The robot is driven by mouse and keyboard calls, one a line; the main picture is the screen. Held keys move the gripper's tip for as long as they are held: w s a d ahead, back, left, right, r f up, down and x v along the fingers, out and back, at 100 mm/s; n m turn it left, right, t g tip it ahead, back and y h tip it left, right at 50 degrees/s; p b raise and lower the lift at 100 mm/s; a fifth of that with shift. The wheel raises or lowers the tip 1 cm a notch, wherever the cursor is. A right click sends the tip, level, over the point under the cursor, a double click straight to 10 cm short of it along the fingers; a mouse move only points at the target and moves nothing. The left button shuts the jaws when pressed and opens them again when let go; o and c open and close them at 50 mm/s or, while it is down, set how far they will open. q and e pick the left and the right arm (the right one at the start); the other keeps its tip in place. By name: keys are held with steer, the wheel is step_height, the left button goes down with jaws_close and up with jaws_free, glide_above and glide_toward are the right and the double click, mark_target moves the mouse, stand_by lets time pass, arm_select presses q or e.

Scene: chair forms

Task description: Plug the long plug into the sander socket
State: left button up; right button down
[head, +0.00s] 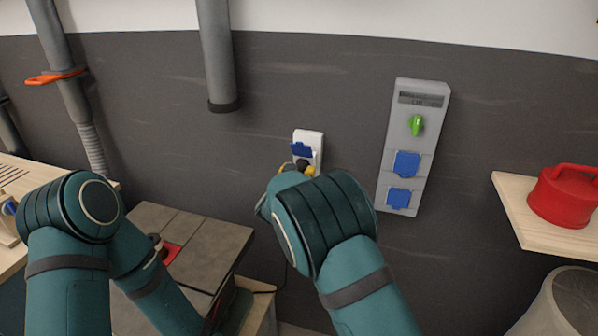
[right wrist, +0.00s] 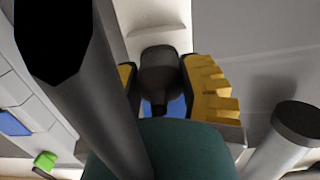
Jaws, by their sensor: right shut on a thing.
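A white socket box (head: 316,138) with a raised blue lid (head: 301,150) is on the dark wall, straight ahead of my right arm. My right gripper (head: 298,168) is at its lower front, mostly hidden behind my own wrist. In the right wrist view the yellow fingertips (right wrist: 163,82) are shut on a dark plug (right wrist: 160,68), one on each side. The plug is up against or just in front of the white box; I cannot tell whether it is seated. Some blue shows beyond it. My left gripper is out of view.
A grey panel (head: 432,98) with a green knob (head: 416,125) and two blue-lidded sockets is right of the box. A grey pipe (head: 217,55) hangs left. A tiled-top machine (head: 205,238) stands lower left. A red can (head: 566,195) sits on a right shelf.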

steer(key=shift+d, duration=0.15)
steer(key=shift+c, duration=2.4)
jaws_free()
steer(key=shift+w, duration=0.1)
